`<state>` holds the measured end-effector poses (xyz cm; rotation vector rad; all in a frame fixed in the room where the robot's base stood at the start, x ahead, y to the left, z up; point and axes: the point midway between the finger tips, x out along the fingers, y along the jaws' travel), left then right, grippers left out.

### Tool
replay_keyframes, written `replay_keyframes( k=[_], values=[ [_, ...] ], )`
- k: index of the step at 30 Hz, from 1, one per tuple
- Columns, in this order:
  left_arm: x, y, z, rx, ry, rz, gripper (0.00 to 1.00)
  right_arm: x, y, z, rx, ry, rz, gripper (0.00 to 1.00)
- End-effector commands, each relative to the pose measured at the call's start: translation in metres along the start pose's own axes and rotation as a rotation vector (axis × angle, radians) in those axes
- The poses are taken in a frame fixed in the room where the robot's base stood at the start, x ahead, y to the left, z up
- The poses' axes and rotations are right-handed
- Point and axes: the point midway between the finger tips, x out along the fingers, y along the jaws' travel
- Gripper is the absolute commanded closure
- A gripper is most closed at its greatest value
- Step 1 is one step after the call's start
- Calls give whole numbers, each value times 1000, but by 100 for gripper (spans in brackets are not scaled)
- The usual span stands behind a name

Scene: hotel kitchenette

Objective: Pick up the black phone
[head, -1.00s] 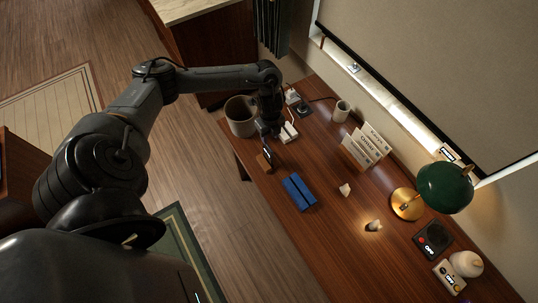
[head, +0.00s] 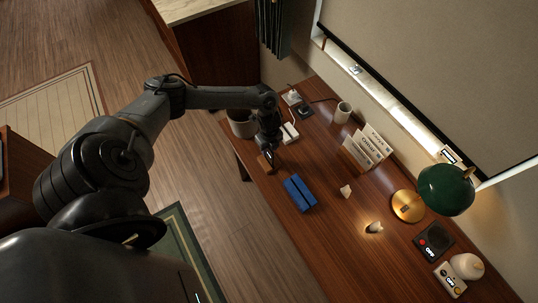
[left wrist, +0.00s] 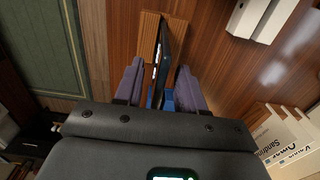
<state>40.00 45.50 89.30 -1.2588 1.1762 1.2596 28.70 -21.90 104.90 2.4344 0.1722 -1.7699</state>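The black phone (left wrist: 163,55) stands on edge, slightly tilted, against a wooden stand (left wrist: 149,36) in the left wrist view. In the head view the stand (head: 265,164) is near the desk's front edge, and the phone there is small and mostly hidden by my gripper. My left gripper (left wrist: 160,84) is open, with one purple-grey finger on each side of the phone and a visible gap beside it. In the head view the left gripper (head: 270,149) is right at the phone. My right gripper is not in view.
A blue box-like object (head: 300,193) lies close to the stand on the wooden desk (head: 325,235). A white block (head: 288,133), a large mug (head: 241,127) and a small cup (head: 342,112) are nearby. Standing cards (head: 367,147) and a green lamp (head: 445,188) are farther right.

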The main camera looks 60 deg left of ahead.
Motion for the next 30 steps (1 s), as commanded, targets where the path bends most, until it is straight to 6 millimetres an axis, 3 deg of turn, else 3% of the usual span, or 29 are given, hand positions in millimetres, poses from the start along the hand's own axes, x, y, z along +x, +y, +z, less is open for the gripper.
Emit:
replay_keyframes(
  k=[4, 11, 30],
  values=[
    [0, 0, 0, 0, 0, 0, 64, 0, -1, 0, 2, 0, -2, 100],
    [0, 0, 0, 0, 0, 0, 99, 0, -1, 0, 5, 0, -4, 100],
    [-4, -1, 0, 1, 0, -2, 100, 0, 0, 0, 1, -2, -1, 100]
  ],
)
